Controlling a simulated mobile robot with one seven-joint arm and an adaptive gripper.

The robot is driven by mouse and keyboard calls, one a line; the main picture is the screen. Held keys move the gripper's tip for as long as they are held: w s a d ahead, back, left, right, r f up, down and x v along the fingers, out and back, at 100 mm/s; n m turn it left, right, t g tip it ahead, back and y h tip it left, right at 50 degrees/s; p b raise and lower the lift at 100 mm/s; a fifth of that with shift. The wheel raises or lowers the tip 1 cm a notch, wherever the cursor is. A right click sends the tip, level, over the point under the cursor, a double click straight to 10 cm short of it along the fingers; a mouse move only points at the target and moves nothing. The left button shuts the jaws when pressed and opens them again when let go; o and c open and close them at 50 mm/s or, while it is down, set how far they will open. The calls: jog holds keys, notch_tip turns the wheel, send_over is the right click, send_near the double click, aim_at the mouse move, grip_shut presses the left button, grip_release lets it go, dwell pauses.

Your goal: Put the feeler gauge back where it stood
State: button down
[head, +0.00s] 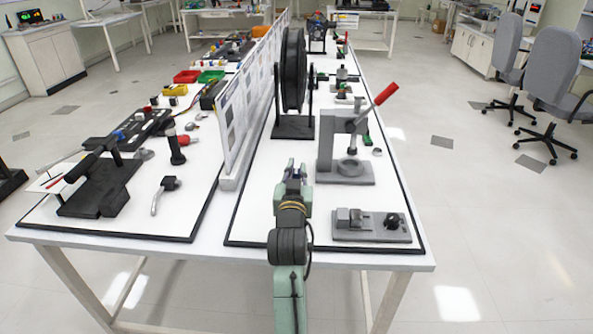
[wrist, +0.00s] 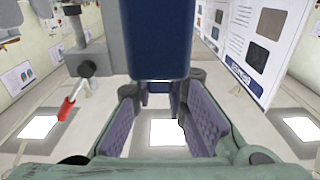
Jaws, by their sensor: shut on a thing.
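My gripper (head: 291,168) is over the near part of the right-hand work surface, just right of the divider board and left of the grey press. In the wrist view my gripper (wrist: 158,92) has its fingers on either side of a dark blue, block-like thing (wrist: 156,40), which I take to be the feeler gauge. It fills the top middle of that view and its far end is cut off. In the head view the fingers mostly hide it. I cannot tell from the frames which spot it stood on.
A grey arbor press (head: 345,172) with a red handle stands close on the right. A grey fixture plate (head: 371,228) lies at the front right. A tall black reel (head: 293,75) stands behind my gripper. The divider board (head: 240,112) runs along the left. White surface lies bare around my gripper.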

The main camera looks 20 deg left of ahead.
jog(key=shift+f+b, duration=1.3)
jog(key=shift+f, duration=0.5)
jog(key=shift+f, duration=0.2)
jog(key=c, duration=1.5)
grip_release()
